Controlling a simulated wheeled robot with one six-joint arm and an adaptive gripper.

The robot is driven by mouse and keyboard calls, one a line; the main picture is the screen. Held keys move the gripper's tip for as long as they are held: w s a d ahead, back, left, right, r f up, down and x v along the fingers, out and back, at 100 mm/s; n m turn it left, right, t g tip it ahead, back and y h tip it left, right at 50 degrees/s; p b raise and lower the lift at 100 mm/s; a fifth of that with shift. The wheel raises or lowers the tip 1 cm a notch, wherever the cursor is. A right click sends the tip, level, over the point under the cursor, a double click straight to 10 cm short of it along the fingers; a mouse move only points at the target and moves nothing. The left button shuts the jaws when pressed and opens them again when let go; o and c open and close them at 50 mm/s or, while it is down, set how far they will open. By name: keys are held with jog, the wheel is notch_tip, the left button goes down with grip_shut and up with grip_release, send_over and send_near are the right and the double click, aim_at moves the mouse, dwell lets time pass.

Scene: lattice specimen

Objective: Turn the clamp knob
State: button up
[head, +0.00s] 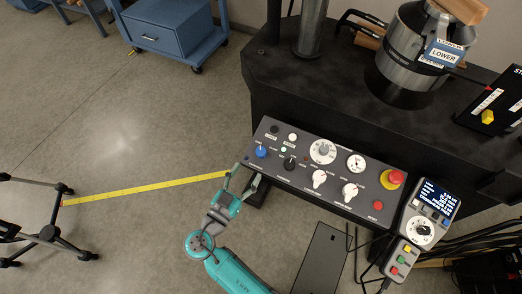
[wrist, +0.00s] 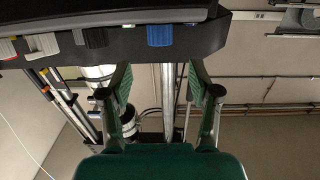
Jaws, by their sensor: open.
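A dark control panel (head: 300,190) on the machine's front carries several knobs; their labels are too small to read, so I cannot tell which is the clamp knob. A blue knob (head: 261,151) sits at its left end, with a black knob (head: 289,163) and white knobs (head: 320,178) further right. My gripper (head: 246,172) is open and empty at the panel's left front edge, short of the blue knob. In the wrist view, the blue knob (wrist: 160,35) and black knob (wrist: 92,37) show beyond the open fingers (wrist: 159,72), touching neither.
A red emergency button (head: 392,178) is at the panel's right end, with a pendant (head: 425,220) beside it. A metal cylinder (head: 405,60) stands on the machine bed behind. Yellow tape (head: 145,188) and a tripod (head: 45,235) are on the left floor, which is otherwise mostly clear.

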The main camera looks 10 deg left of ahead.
aim_at(258, 156)
jog(key=x, duration=0.9)
jog(key=shift+w, duration=0.2)
jog(key=shift+d, duration=0.1)
jog(key=c, duration=1.2)
